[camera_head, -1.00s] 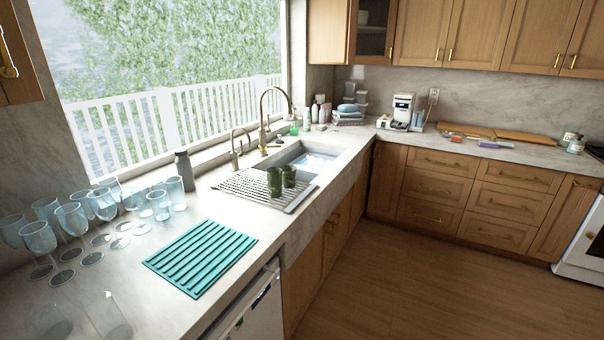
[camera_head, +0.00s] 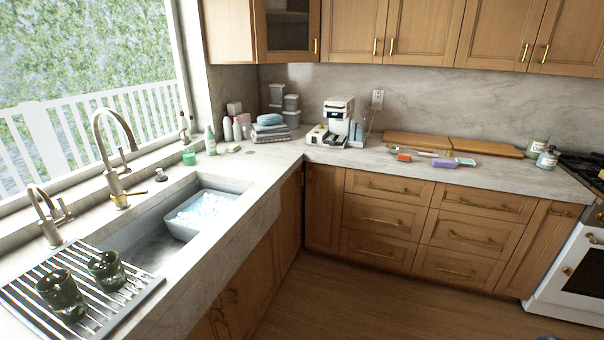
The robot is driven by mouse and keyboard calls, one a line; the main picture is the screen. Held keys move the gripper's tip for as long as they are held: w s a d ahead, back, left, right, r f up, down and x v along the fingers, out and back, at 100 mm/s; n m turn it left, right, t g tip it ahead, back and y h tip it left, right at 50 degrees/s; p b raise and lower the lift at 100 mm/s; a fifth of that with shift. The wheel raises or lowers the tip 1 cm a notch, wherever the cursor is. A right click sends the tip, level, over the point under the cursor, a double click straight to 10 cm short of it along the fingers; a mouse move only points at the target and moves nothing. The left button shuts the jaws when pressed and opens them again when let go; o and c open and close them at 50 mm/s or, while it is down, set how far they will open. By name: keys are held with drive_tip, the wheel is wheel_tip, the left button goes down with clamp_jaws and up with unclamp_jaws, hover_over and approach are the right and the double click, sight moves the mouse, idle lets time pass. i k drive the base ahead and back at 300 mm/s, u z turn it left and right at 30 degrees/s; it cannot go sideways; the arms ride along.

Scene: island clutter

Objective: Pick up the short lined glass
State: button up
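Two short dark green glasses stand side by side on the striped drying rack (camera_head: 132,295) at the lower left. The nearer glass (camera_head: 61,294) is on the left, and the other glass (camera_head: 106,270) is just behind it to the right. Both are upright and look ridged or patterned, but I cannot make out clear lines on either. My gripper is not in view.
The rack lies over the near end of the sink (camera_head: 150,250), which holds a white tub (camera_head: 202,213). Tall faucet (camera_head: 113,160) and smaller faucet (camera_head: 48,215) rise behind it. Open wooden floor (camera_head: 330,300) lies right of the counter.

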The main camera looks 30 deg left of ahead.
sight(107, 268)
drive_tip(key=i, duration=1.9)
drive_tip(key=u, duration=4)
drive_tip(key=i, duration=1.65)
